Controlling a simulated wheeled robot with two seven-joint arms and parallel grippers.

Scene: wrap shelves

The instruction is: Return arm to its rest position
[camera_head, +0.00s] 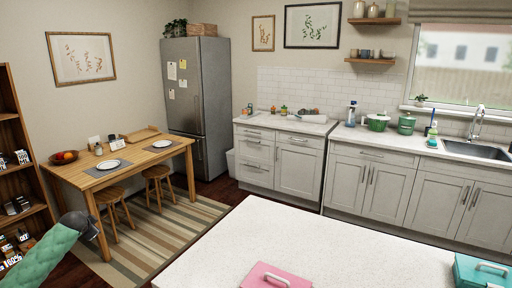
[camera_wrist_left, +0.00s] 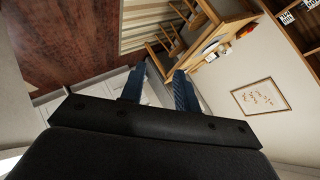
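My left arm (camera_head: 45,252), in a green quilted covering, comes in at the lower left of the head view. Its dark end points up and right, in front of the wooden shelf. In the left wrist view my left gripper (camera_wrist_left: 156,82) shows two dark bluish fingers standing apart, with nothing held between them. The wrist view is tilted, with the floor, dining table and wall beyond the fingers. My right arm and right gripper are in neither view.
A white countertop (camera_head: 235,240) fills the lower middle, bearing a pink lidded box (camera_head: 262,272) and a teal one (camera_head: 468,270). A wooden shelf (camera_head: 12,130) stands at the left edge. A dining table (camera_head: 135,160) with stools is beyond.

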